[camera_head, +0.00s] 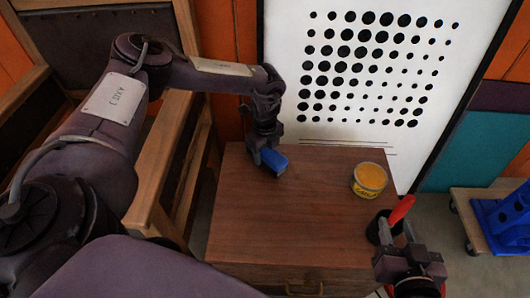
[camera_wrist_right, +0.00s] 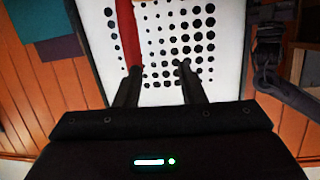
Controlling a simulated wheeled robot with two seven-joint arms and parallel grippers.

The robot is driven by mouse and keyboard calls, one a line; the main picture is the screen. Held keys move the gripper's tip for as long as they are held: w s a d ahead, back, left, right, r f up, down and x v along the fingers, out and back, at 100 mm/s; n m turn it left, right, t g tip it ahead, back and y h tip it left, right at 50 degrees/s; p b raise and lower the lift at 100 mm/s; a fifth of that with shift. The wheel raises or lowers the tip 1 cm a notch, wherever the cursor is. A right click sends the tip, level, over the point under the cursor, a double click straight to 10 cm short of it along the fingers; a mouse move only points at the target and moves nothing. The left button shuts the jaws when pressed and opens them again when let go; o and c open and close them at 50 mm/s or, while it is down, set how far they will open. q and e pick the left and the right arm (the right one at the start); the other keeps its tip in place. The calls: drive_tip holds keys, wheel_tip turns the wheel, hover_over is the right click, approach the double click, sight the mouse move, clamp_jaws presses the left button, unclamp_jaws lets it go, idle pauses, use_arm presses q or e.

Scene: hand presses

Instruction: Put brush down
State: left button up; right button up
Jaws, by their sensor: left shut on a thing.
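My left gripper (camera_head: 262,148) is shut on a blue object, which looks like the brush (camera_head: 274,161). It holds it at the back left part of the wooden cabinet top (camera_head: 290,215); I cannot tell whether the brush touches the wood. The gripper hides the brush's upper part. My right gripper (camera_head: 388,228) is near the cabinet's front right. In the right wrist view its fingers (camera_wrist_right: 158,75) are apart with a gap between them. A red bar (camera_wrist_right: 129,30) shows by its left finger and also in the head view (camera_head: 402,209); its contact with the finger is unclear.
A yellow-topped can (camera_head: 370,178) stands at the right of the cabinet top. The middle of the top is clear. A white dotted board (camera_head: 365,70) stands behind. A wooden chair (camera_head: 170,150) is at left, and a blue object (camera_head: 500,215) rests on a low trolley at right.

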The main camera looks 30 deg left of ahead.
use_arm(q)
drive_tip(key=shift+f, duration=0.1)
drive_tip(key=o, duration=1)
drive_tip(key=shift+o, duration=0.2)
drive_tip(key=shift+r, duration=0.3)
wheel_tip(320, 180, up, 6)
drive_tip(key=shift+f+p, duration=0.2)
drive_tip(key=shift+p, duration=0.75)
wheel_tip(320, 180, up, 6)
drive_tip(key=shift+f+p, duration=0.25)
drive_tip(key=shift+p, duration=0.45)
drive_tip(key=shift+r, duration=0.3)
use_arm(e)
drive_tip(key=s+d+f+g+h, duration=0.3)
drive_tip(key=s+d+f+g, duration=0.1)
drive_tip(key=s+f+g, duration=0.4)
wheel_tip(320, 180, down, 4)
drive_tip(key=s, duration=0.2)
drive_tip(key=shift+s+f, duration=0.2)
drive_tip(key=shift+s, duration=0.1)
